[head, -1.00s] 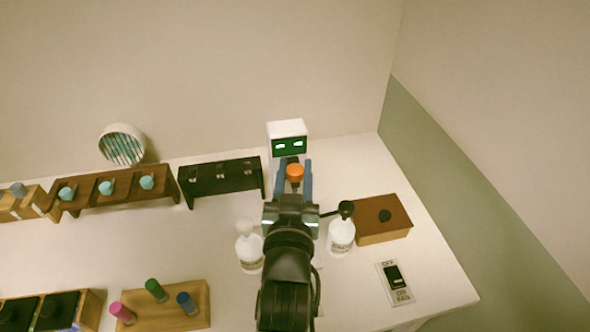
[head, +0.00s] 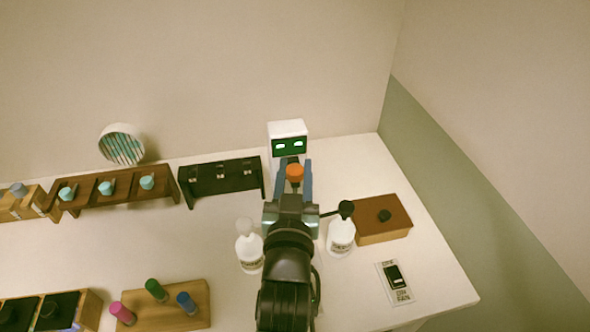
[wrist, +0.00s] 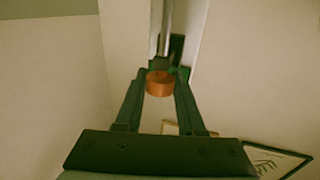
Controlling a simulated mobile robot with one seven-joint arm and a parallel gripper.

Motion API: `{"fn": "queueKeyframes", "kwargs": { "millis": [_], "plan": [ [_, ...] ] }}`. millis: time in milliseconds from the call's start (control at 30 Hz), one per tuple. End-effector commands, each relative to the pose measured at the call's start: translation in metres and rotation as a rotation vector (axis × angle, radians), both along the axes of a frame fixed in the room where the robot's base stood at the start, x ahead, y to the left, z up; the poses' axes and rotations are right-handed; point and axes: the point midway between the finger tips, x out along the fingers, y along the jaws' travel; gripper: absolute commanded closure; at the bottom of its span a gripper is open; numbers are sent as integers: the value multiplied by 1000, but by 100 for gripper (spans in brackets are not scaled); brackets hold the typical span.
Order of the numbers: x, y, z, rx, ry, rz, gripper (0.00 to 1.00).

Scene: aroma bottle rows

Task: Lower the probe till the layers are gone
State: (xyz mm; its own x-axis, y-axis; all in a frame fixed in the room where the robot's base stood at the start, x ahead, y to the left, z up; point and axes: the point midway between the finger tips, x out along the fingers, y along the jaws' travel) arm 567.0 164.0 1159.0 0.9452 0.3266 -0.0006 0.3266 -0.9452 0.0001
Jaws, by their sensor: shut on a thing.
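A white device (head: 287,129) with a dark green face and two lit marks stands at the back of the table. An orange knob (head: 295,172) sits in front of it, between my gripper's (head: 294,167) blue-grey fingers. In the wrist view the fingers (wrist: 160,88) are shut on this orange piece (wrist: 159,85), and a silver upright rod (wrist: 168,28) shows beyond it. The probe's lower end, any vessel under it and any layers are hidden behind my gripper and arm.
White bottles stand close on the left (head: 249,250) and right (head: 341,234) of my arm. A brown-topped box (head: 384,219) and a switch plate (head: 395,283) are at the right. A black rack (head: 220,178) stands left of the device. The table's middle left is clear.

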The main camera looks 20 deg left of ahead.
Motion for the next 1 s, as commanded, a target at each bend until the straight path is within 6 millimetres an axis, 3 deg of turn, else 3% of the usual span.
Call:
{"fn": "queueKeyframes", "kwargs": {
  "millis": [167,533,900,933,1000],
  "plan": [
    [0,0,-13,0,0,0,100],
    [0,0,-72,2,1,1,100],
    [0,0,-73,1,0,0,100],
    [0,0,-73,1,0,0,58],
    [0,0,-73,1,0,0,46]
  ]
}}
